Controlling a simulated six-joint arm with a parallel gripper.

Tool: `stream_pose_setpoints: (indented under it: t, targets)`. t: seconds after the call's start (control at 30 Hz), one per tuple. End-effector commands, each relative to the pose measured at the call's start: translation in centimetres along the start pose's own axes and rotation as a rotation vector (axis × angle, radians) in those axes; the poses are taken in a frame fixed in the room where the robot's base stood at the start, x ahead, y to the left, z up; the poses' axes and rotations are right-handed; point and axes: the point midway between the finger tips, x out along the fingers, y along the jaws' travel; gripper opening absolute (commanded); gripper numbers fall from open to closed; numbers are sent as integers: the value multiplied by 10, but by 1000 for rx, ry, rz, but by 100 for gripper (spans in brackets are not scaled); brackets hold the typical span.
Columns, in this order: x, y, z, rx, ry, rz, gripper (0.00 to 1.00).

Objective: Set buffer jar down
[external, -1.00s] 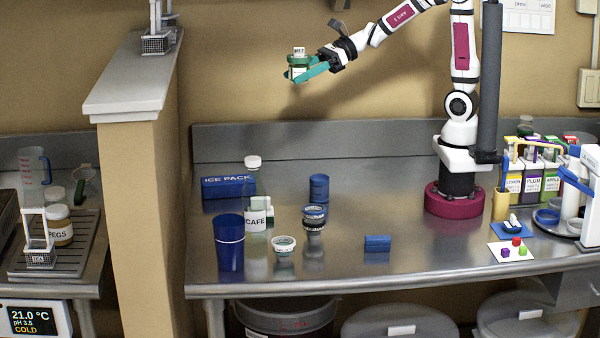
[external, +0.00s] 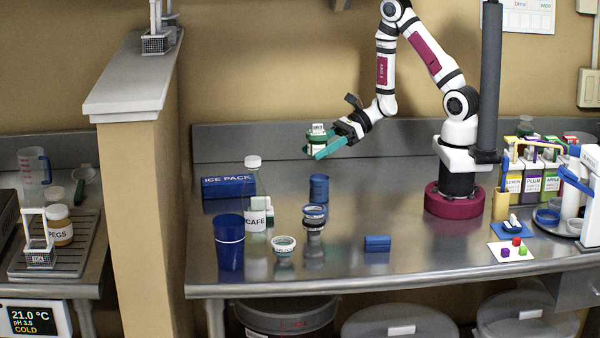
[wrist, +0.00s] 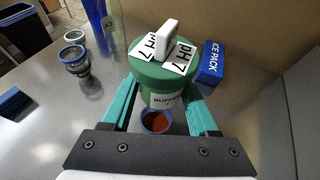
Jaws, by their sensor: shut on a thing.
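The buffer jar (external: 317,141) is a small jar with a green lid. In the wrist view the lid (wrist: 163,62) has a white grip and "pH 7" labels, and part of a "BUFFER" label shows on the body. My gripper (external: 322,148) is shut on the buffer jar, with teal fingers on either side of it. It holds the jar upright in the air above the back of the steel bench (external: 370,200). In the wrist view a blue-rimmed container with reddish-brown contents (wrist: 156,121) shows below the jar.
A blue ice pack (external: 228,187) lies at the back left. The CAFÉ bottle (external: 256,215), a blue cup (external: 229,245), a small tub (external: 283,245) and a blue-rimmed jar (external: 314,218) stand nearby. A blue block (external: 377,243) lies farther right. Bench room is clear before my base.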

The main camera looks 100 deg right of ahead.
Motion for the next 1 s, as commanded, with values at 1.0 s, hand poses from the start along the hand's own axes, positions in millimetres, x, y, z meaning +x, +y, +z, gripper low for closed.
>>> stream_pose_setpoints:
  t: [1.0]
  targets:
    - [126,68,-77,2,0,-20,0]
